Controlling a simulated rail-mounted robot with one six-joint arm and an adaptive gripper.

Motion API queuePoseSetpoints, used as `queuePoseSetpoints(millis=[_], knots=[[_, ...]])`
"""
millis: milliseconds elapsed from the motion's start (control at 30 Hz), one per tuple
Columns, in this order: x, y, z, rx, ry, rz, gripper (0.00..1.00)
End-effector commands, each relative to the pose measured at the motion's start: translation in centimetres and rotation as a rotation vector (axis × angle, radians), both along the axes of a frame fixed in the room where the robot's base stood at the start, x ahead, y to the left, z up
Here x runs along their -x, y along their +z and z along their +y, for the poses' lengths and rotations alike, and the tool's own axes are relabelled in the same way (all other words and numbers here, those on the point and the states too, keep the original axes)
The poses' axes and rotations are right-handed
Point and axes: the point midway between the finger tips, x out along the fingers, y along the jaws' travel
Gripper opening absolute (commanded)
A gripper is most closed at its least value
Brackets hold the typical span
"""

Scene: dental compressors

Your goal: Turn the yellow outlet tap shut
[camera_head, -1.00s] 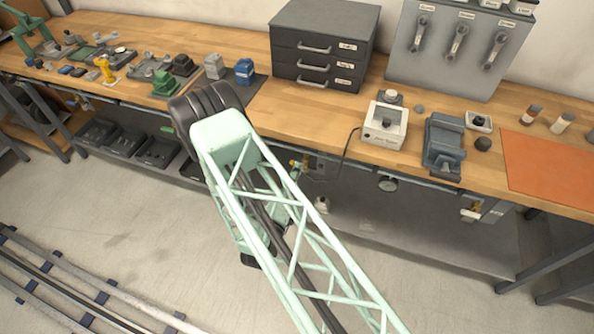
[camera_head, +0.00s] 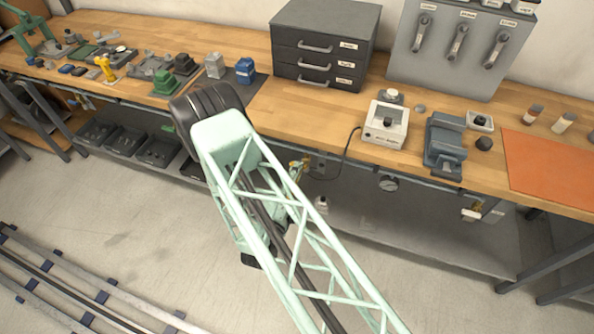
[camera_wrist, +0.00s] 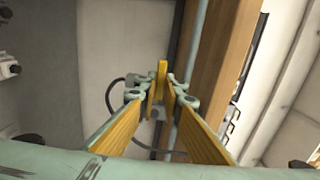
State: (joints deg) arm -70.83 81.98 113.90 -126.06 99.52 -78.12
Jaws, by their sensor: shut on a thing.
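In the wrist view, my gripper (camera_wrist: 160,97) has two yellow-padded fingers that come together around a narrow upright yellow piece, the handle of the yellow outlet tap (camera_wrist: 162,69). The fingertips are closed on its lower part, and its top stands out beyond them. In the head view, the yellow tap (camera_head: 296,168) shows as a small patch under the bench's front edge, beside my lattice arm. My arm hides most of the gripper and the tap body there, so the handle's exact angle cannot be told.
The wooden bench (camera_head: 420,165) runs close above the tap. A dark cable (camera_head: 349,147) drops from a white device (camera_head: 385,125) near the tap.

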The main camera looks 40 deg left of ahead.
Motion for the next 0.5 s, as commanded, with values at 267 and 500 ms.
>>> queuePoseSetpoints(millis=[267, 500], knots=[[0.01, 0.01, 0.02, 0.000, 0.000, 0.000, 0.22], [0.04, 0.00, 0.00, 0.000, 0.000, 0.000, 0.22]])
